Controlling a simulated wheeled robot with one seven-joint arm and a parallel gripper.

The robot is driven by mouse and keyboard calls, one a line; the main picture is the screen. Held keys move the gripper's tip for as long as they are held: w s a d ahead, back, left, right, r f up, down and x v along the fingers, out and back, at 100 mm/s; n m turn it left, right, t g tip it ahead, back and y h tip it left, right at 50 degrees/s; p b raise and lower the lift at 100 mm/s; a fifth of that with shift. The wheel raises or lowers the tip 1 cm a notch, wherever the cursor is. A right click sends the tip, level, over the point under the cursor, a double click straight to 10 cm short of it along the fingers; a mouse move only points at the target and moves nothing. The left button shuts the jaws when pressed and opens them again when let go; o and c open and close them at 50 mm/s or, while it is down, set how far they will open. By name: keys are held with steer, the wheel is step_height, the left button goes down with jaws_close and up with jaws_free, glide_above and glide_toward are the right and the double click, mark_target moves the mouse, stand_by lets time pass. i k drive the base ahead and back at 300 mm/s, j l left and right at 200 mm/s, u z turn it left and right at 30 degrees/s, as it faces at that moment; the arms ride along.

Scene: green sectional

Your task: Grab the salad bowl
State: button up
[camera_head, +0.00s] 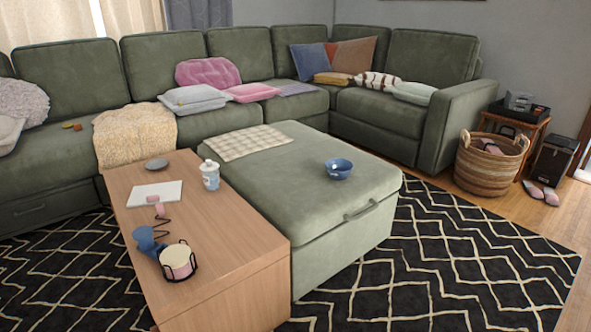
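A small blue bowl (339,169), the one that fits the salad bowl, stands upright on the green ottoman (290,193). It is right of the ottoman's middle, some way in from the right edge. Its rim faces up, and its inside looks empty, though it is small in the picture. Nothing touches it but the ottoman top. My gripper is not in view.
A wooden coffee table (222,228) stands against the ottoman's left side, holding a lidded jar (210,175), a white board (154,194) and a candle holder (178,262). A green sectional (230,60) lies behind. The patterned rug (440,260) is clear at front right; a wicker basket (489,168) stands beyond.

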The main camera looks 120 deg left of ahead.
mark_target(339, 169)
steer(key=u, duration=3.8)
steer(key=z, duration=0.15)
steer(key=i+j+z, duration=0.1)
steer(key=i+z, duration=0.3)
steer(key=i+j+z, duration=0.2)
steer(key=i+z, duration=0.25)
steer(key=i+j+z, duration=0.1)
steer(key=i+j, duration=0.6)
steer(key=i+j+z, duration=0.15)
steer(key=i+j, duration=0.5)
steer(key=k+j, duration=0.05)
